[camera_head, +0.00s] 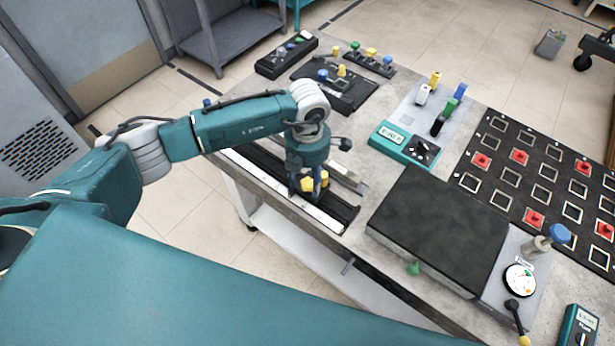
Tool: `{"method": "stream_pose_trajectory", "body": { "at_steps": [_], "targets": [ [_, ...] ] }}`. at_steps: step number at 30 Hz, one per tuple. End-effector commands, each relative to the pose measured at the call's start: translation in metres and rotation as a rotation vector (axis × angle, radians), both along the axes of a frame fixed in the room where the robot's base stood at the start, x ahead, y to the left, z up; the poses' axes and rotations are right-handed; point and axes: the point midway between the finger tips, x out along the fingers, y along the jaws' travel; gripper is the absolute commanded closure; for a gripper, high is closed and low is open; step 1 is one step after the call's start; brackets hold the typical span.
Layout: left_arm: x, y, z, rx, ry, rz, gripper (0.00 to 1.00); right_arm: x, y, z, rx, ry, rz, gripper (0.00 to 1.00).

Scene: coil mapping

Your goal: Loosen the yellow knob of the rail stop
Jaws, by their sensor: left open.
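The yellow knob (307,184) of the rail stop shows low between and beside the fingers of my left gripper (308,188). A second yellow patch shows just right of it; I cannot tell whether it is part of the same knob. The knob sits over a dark rail (335,208) along the table's near left edge. My left gripper points down at the knob with its fingers apart. I cannot tell whether a finger touches it. The gripper hides most of the rail stop's body. My right gripper is not in view.
A black slab (435,225) lies right of the rail. A teal meter (404,143) stands behind it, and a grid board (540,180) with red pieces lies at right. Control boxes with coloured knobs (335,85) stand at the back. A gauge panel (519,279) is at lower right.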

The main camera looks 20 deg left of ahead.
Motion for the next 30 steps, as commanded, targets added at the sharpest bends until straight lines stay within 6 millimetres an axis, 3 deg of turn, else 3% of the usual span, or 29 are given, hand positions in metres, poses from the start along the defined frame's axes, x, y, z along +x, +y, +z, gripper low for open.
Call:
{"method": "stream_pose_trajectory", "body": {
  "at_steps": [3, 9, 10, 20, 30],
  "targets": [
    [0.000, 0.000, 0.000, 0.000, 0.000, 0.000, 0.55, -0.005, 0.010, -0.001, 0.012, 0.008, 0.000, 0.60],
    [0.000, 0.000, 0.000, 0.000, 0.000, 0.000, 0.95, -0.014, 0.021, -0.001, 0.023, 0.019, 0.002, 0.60],
    [0.000, 0.000, 0.000, 0.000, 0.000, 0.000, 0.98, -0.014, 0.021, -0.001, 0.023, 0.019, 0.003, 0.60],
    [0.000, 0.000, -0.001, 0.000, 0.000, 0.053, 0.98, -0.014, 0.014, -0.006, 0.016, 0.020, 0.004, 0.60],
    [0.001, 0.000, -0.001, -0.001, -0.001, 0.271, 0.98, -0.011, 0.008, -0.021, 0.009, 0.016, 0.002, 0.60]
  ]
}}
